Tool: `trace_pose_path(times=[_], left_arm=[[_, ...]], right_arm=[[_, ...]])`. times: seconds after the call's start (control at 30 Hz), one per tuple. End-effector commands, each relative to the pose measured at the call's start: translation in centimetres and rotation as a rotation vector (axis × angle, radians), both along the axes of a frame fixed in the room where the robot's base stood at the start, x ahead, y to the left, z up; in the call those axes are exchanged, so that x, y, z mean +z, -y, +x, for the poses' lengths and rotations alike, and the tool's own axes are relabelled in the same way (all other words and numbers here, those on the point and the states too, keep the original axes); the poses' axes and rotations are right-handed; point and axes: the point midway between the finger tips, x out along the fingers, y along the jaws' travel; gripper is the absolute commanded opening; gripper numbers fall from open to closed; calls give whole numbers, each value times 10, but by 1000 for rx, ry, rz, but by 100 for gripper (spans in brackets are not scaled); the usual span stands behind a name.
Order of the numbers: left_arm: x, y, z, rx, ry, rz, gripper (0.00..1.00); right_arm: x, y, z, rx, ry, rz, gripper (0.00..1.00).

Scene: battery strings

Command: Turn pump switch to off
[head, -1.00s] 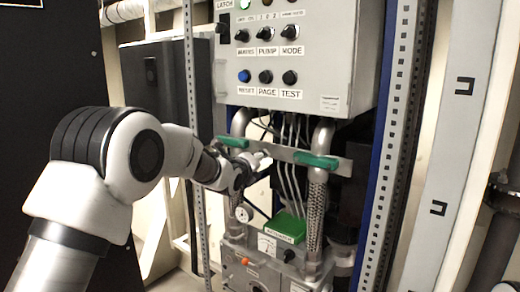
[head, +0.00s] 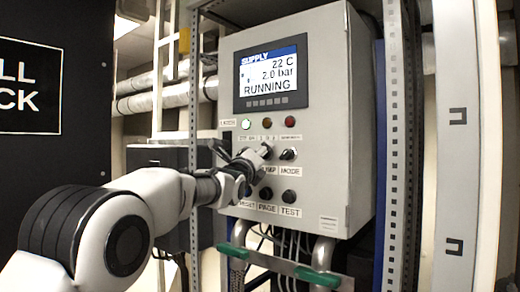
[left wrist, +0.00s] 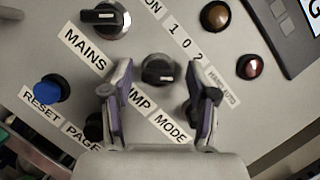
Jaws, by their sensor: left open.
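The pump switch (left wrist: 158,70) is a black rotary knob between the labels "1 0 2" and "PUMP" in the left wrist view. Which mark it points to is hard to tell. My left gripper (left wrist: 166,78) is open, with one finger on each side of this knob, and I see no contact. In the head view my left gripper (head: 258,156) is at the control box (head: 333,200) and hides the pump knob and part of its label. My right gripper is in neither view.
The mains knob (left wrist: 105,18) is up and left of the pump switch. The mode knob (left wrist: 190,110) is partly behind the right finger. The blue reset button (left wrist: 52,90) is at left. The display (head: 271,76) reads RUNNING.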

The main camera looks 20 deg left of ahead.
Motion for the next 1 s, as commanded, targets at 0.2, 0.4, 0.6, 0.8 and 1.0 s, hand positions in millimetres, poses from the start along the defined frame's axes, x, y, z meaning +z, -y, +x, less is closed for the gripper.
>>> trace_pose_path(times=[0.2,0.4,0.6,0.8,1.0], left_arm=[[-2,0,0,0,-1,0,34],[-2,0,0,0,-1,0,0],[-2,0,0,0,-5,-10,0],[-2,1,0,-1,-26,-65,0],[1,1,0,0,-69,-182,0]], right_arm=[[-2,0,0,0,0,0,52],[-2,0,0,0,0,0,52],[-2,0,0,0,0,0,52],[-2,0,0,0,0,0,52],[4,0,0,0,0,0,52]])
